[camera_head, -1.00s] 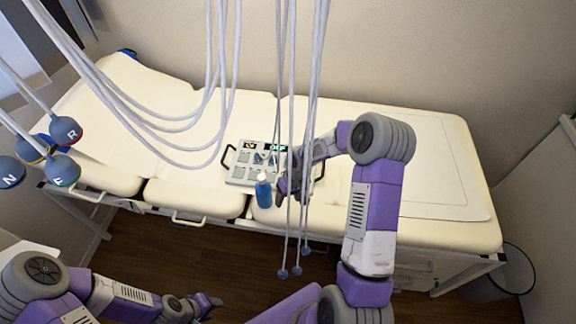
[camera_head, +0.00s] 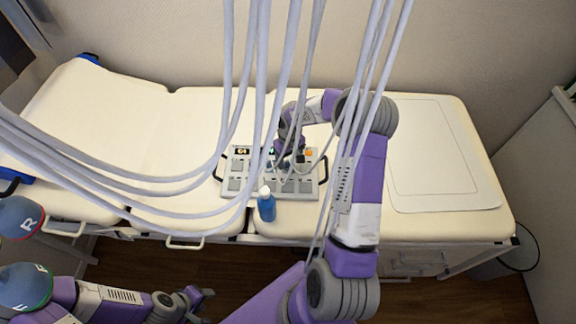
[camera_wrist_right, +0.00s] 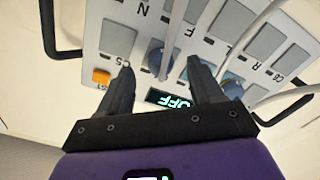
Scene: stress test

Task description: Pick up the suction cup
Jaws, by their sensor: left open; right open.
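In the right wrist view a blue-grey suction cup (camera_wrist_right: 155,52) with a pale cable sits on the panel, just beyond and between the fingertips of my right gripper (camera_wrist_right: 160,70). That gripper is open, with no contact visible. A second suction cup (camera_wrist_right: 233,86) is beyond the right finger, partly hidden by it. In the head view my right gripper (camera_head: 284,158) is over the device panel (camera_head: 236,168), partly hidden by cables. Hanging suction cups, one marked R (camera_head: 20,216) and one marked F (camera_head: 26,286), are at the left edge. My left gripper (camera_head: 202,296) is open and empty, low in front of the bed.
Pale cables (camera_head: 245,100) hang across the view in front of my right arm and the panel. A blue bottle (camera_head: 266,207) stands at the panel's front edge. The panel lies on a cream bed (camera_head: 130,110), whose left part is clear. A bin (camera_head: 520,250) stands at right.

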